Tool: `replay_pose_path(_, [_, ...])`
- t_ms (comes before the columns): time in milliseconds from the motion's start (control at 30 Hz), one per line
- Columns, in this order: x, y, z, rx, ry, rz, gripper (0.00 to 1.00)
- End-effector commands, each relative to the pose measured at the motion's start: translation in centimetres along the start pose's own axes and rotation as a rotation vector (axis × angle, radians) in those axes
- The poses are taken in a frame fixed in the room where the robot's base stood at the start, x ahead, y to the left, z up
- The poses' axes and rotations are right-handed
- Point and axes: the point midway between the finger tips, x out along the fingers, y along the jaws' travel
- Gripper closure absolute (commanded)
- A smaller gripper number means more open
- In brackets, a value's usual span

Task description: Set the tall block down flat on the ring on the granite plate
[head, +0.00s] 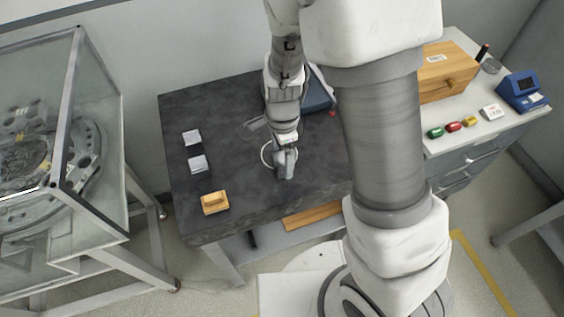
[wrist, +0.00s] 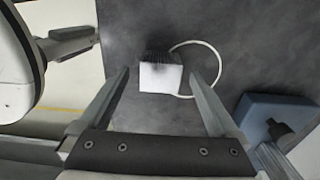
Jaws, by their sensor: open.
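The granite plate (head: 235,195) is a dark table top; its surface also fills the wrist view (wrist: 240,40). A thin white ring (head: 264,152) lies on it and shows in the wrist view (wrist: 217,60). A block (wrist: 160,78) with a pale face and a dark, ridged side covers the ring's left part in the wrist view. My gripper (head: 284,172) points down at the ring in the head view. In the wrist view my gripper (wrist: 159,72) is open, and the block appears between its fingertips, with gaps both sides. Its height and contact with the plate are unclear.
Two pale blocks (head: 192,137) (head: 198,163) and a wooden block (head: 214,202) stand on the plate's left. A blue box (head: 318,92) is at the back, also in the wrist view (wrist: 272,112). A glass case (head: 95,120) stands left. The plate's front middle is clear.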

Motion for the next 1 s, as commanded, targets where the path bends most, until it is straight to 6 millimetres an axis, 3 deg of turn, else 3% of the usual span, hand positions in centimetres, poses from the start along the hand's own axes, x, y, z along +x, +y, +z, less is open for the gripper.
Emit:
replay_pose_path(133, [1.8,0.0,0.0,0.000,0.000,0.000,0.03])
replay_pose_path(400, [2.0,0.0,0.0,-0.001,0.000,-0.001,0.03])
replay_pose_path(900, [2.0,0.0,0.0,-0.001,0.000,-0.001,0.91])
replay_pose_path(967, [2.0,0.0,0.0,-0.001,0.000,-0.001,1.00])
replay_pose_path(1000, [2.0,0.0,0.0,-0.001,0.000,-0.001,1.00])
